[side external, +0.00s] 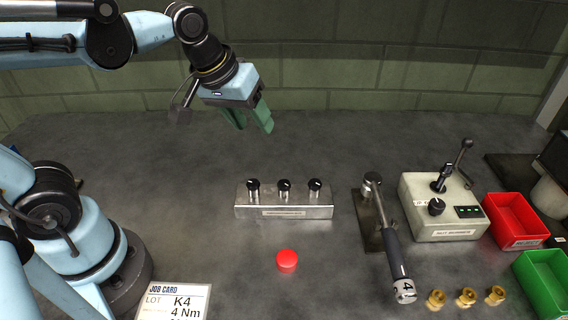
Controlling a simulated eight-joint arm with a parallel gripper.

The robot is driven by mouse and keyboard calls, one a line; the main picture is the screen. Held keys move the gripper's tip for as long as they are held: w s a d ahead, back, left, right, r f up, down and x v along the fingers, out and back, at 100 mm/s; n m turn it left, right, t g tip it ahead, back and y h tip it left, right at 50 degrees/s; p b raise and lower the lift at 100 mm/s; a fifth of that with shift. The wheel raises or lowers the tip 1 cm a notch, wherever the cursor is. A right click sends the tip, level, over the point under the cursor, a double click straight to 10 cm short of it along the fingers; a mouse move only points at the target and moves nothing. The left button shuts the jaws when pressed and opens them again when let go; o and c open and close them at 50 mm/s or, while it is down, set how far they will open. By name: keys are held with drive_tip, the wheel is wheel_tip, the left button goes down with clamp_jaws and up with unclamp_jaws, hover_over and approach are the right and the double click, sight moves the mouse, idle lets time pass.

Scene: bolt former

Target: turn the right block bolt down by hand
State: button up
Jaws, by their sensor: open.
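A silver metal block (284,212) with a label on its front stands on the grey table. Three black-capped bolts stand upright in its top: the right bolt (315,189), the middle bolt (284,189) and the left bolt (253,189). Some shank shows under each cap. My gripper (252,121), with green fingers, is open and empty. It is in the air above and behind the block, to its left, touching nothing.
A torque wrench (394,252) lies right of the block. Beyond it are a nut runner box (440,208), a red bin (514,220) and a green bin (543,284).

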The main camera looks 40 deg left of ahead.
sight(314, 180)
drive_tip(key=w+d+r+n+g, duration=0.1)
drive_tip(key=w+d+n+g, duration=0.45)
drive_tip(key=d+n, duration=0.45)
drive_tip(key=shift+t+y, duration=0.25)
drive_tip(key=shift+y, duration=0.05)
drive_tip(key=f, duration=0.7)
drive_tip(key=w+f, duration=0.1)
drive_tip(key=f, duration=0.3)
drive_tip(key=shift+d+f, duration=0.2)
drive_tip(key=shift+m, duration=0.3)
clamp_jaws()
